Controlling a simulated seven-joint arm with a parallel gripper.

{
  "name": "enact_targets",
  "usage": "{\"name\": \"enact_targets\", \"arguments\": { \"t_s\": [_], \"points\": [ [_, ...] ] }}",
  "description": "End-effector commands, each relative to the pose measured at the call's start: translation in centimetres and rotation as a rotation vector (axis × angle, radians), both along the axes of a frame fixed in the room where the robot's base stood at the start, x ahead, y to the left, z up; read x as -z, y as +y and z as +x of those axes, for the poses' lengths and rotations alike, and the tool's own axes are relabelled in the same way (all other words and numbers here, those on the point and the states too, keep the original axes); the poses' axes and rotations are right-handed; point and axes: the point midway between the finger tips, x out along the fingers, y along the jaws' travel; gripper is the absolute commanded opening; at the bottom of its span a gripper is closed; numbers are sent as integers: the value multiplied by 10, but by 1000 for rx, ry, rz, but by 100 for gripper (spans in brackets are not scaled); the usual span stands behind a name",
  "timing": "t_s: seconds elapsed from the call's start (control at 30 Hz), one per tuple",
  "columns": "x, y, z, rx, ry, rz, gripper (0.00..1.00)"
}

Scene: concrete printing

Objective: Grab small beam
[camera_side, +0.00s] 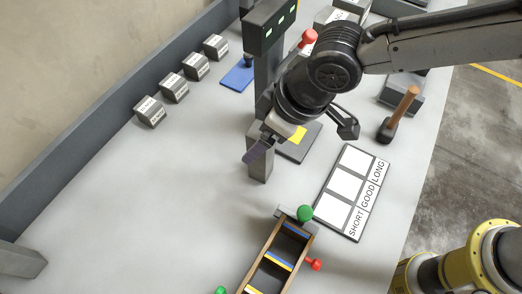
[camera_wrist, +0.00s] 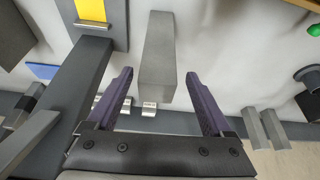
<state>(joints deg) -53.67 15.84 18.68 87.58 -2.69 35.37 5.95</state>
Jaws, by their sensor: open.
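A plain grey beam (camera_wrist: 158,55) shows in the wrist view, between and beyond the two purple-padded fingers of my gripper (camera_wrist: 158,76). Clear gaps show on both sides of the beam, and neither finger appears to touch it. In the side view, my gripper (camera_side: 260,148) is low over the table beside the dark post, with one purple finger visible and the other hidden. The grey beam (camera_side: 259,168) shows just below that finger, its upper part covered by the gripper. My gripper is open and empty.
The dark post (camera_side: 268,65) stands close behind my gripper. A plate with a yellow patch (camera_side: 298,134) lies beside it. A SHORT/GOOD/LONG board (camera_side: 352,190), a mould (camera_side: 275,262) and a wooden-handled hammer (camera_side: 400,112) are nearby. Several labelled blocks (camera_side: 174,87) line the wall. The left table area is clear.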

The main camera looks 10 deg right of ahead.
Motion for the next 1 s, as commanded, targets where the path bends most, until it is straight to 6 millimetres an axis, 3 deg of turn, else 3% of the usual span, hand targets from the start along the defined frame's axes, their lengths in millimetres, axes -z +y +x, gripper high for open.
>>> {"name": "enact_targets", "arguments": {
  "t_s": [0.3,0.63,1.0],
  "points": [
    [41,8,11,0,3,-3,85],
    [45,10,13,0,1,-2,83],
    [45,10,13,0,1,-2,17]
  ]
}}
